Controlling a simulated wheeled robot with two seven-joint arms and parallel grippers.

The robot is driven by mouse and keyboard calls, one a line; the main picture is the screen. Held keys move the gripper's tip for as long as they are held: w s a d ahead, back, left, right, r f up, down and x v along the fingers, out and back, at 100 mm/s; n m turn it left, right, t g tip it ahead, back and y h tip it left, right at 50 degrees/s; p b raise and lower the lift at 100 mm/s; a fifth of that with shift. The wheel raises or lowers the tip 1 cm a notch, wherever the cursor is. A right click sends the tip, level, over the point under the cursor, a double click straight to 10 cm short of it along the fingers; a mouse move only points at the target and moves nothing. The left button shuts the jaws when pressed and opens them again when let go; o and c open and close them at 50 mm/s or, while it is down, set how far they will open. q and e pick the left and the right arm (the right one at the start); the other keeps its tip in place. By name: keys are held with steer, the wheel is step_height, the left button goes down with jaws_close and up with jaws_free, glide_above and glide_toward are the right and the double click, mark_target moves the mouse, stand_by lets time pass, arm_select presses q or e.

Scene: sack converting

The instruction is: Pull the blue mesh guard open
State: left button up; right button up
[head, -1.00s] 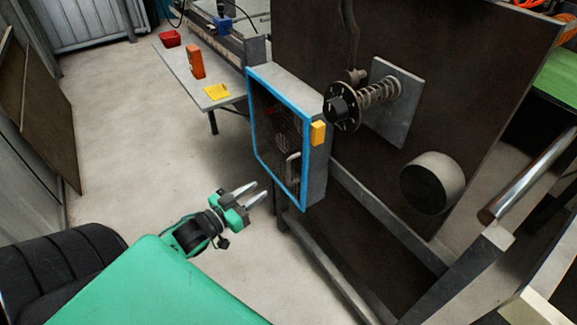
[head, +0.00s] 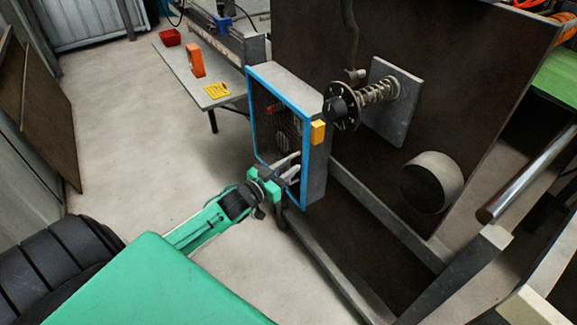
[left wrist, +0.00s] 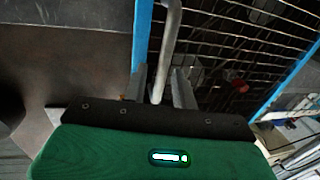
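The blue mesh guard (head: 277,93) is a blue-edged frame with dark wire mesh on the front of a grey box. It looks closed against the box. Its grey bar handle (left wrist: 170,40) is near the guard's lower right in the head view, now largely hidden by my gripper there. My left gripper (head: 289,168) is at the handle. In the left wrist view, its two fingers (left wrist: 162,88) stand apart, one on each side of the bar, with visible gaps. My right gripper is in neither view.
A yellow block (head: 318,132) sits on the box's right edge. A black disc with a spring (head: 343,107) and a round drum (head: 432,182) stick out from the dark panel to the right. The floor (head: 150,130) left of the guard is clear.

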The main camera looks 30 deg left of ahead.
arm_select(q)
steer(key=shift+w, duration=0.3)
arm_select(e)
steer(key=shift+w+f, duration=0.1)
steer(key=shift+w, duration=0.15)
arm_select(q)
jaws_close()
